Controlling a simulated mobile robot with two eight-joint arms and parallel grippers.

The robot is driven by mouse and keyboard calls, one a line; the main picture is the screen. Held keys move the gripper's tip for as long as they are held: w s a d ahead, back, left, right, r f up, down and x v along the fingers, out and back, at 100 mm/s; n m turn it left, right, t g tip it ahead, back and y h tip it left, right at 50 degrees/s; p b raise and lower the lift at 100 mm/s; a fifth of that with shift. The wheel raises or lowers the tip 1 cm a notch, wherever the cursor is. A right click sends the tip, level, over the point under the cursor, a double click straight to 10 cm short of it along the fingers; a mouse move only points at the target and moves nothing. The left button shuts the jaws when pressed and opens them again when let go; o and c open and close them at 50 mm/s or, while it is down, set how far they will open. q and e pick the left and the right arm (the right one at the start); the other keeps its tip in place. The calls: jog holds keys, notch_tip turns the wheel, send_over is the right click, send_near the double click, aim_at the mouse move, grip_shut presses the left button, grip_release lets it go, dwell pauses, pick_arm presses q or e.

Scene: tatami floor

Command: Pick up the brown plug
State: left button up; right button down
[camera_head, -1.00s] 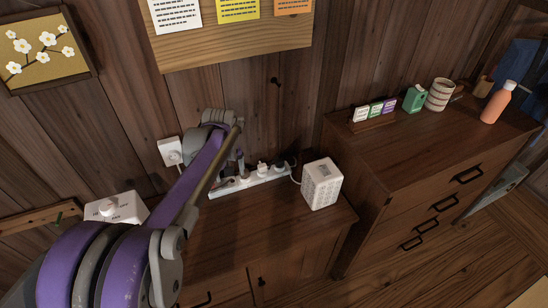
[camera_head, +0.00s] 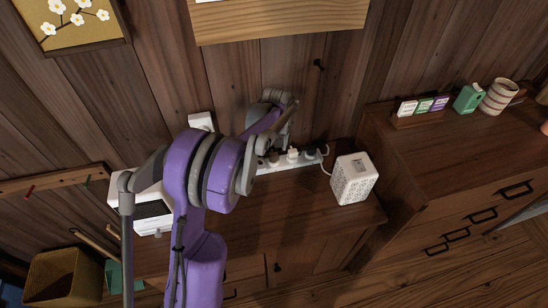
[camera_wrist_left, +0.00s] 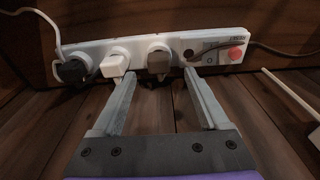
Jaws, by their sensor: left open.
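The brown plug (camera_wrist_left: 158,62) stands in the white power strip (camera_wrist_left: 200,48) in the left wrist view. A white plug (camera_wrist_left: 115,63) and a black plug (camera_wrist_left: 72,71) are to its left, and a red switch (camera_wrist_left: 236,54) is at the strip's right end. My left gripper (camera_wrist_left: 159,75) is open, with its fingertips just in front of the brown plug, one toward each side. I cannot tell whether they touch it. In the head view, my left arm covers part of the strip (camera_head: 302,161); the brown plug (camera_head: 274,157) shows beside it. My right gripper is not in view.
A white box (camera_head: 355,178) stands right of the strip on the low cabinet (camera_head: 300,218). The plank wall (camera_head: 235,85) with a white outlet (camera_head: 201,121) is close behind. A taller dresser (camera_head: 450,150) stands to the right.

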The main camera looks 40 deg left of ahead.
aim_at(274, 154)
pick_arm(q)
jog(key=f, duration=0.3)
jog(key=shift+w+a+f, duration=0.1)
jog(key=shift+w+f, duration=0.1)
jog(key=shift+f, duration=0.15)
grip_shut()
jog(key=shift+r, duration=0.1)
